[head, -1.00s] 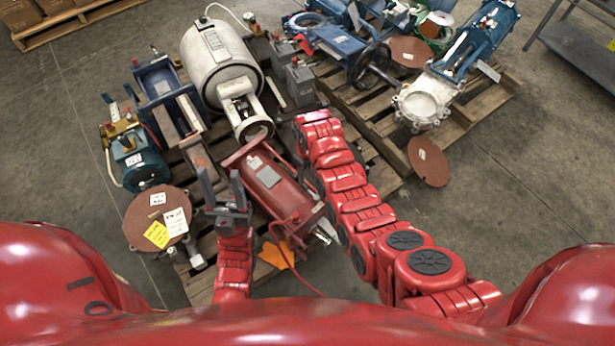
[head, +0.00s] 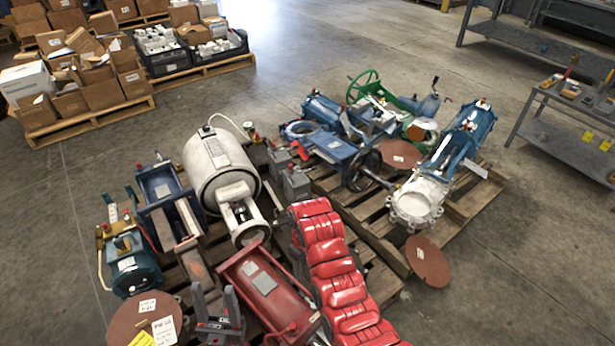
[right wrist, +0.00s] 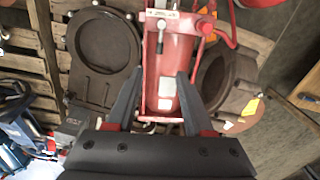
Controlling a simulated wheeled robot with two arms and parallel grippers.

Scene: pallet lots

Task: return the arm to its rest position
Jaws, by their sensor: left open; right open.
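My left gripper (head: 215,300) is at the bottom of the head view. Its two dark fingers point up and stand apart with nothing between them, left of a red cylinder unit (head: 262,284) on the pallet. My red right arm (head: 335,265) reaches in from the lower right, past the right side of that unit; its gripper is not clearly visible there. In the right wrist view my right gripper (right wrist: 160,74) is open, its fingers apart on either side of a red cylinder (right wrist: 163,80). I cannot tell whether they touch it.
Around the arms, a pallet (head: 385,287) holds a white tank (head: 217,168), a blue-green motor (head: 133,265) and a brown disc (head: 127,318). Another loaded pallet (head: 475,203) adjoins at right. Boxes stand back left, a grey workbench (head: 565,135) right. Open floor lies between.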

